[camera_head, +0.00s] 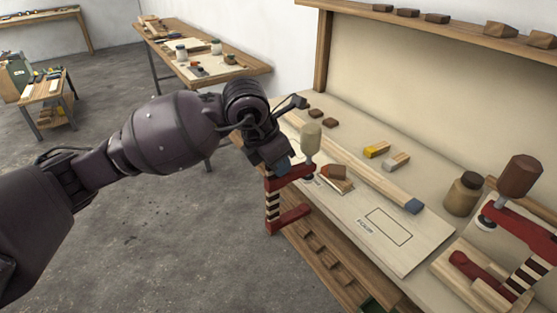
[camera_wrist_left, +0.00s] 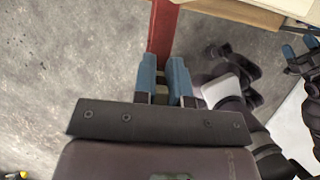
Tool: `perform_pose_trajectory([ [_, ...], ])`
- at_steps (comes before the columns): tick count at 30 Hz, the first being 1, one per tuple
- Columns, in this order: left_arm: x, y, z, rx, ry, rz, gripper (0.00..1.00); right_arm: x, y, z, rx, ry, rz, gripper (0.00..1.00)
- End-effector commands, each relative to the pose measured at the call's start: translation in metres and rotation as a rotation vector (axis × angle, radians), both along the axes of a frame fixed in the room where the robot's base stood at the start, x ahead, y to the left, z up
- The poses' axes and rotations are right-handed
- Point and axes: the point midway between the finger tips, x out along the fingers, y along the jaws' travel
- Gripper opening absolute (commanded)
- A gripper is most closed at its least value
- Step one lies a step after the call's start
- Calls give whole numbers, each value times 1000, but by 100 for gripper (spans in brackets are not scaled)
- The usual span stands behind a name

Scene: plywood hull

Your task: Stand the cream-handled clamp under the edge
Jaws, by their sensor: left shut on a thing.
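The cream-handled clamp (camera_head: 290,173) is upright at the bench's left front edge (camera_head: 325,235), its cream handle (camera_head: 311,137) on top. Its red upper arm reaches toward the board top. Its striped bar hangs in front of the edge, and its red lower arm is lower down, by the bench side. I cannot tell whether either arm touches the bench. My left gripper (camera_head: 283,163) is shut on the clamp's red upper part. In the left wrist view, the red arm (camera_wrist_left: 162,32) runs out beyond the blue fingers. My right gripper (camera_wrist_left: 300,47) shows there at the right edge, fingertips apart.
A red clamp with a brown handle (camera_head: 520,172) stands at the right. Wood blocks (camera_head: 338,178), a yellow-ended block (camera_head: 376,150) and a brown jar (camera_head: 463,194) are on the bench. A printed rectangle (camera_head: 390,227) lies bare. Open floor is left.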

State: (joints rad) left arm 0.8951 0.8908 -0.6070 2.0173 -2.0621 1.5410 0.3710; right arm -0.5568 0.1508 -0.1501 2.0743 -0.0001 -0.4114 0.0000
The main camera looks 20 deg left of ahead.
Motion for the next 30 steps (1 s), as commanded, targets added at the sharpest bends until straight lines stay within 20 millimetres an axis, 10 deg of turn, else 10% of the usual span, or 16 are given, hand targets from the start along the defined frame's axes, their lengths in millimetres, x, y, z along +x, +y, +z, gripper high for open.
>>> perform_pose_trajectory([
  [30,5,-4,1,-1,-3,0,0,-2,-2,1,-5,0,3,72],
])
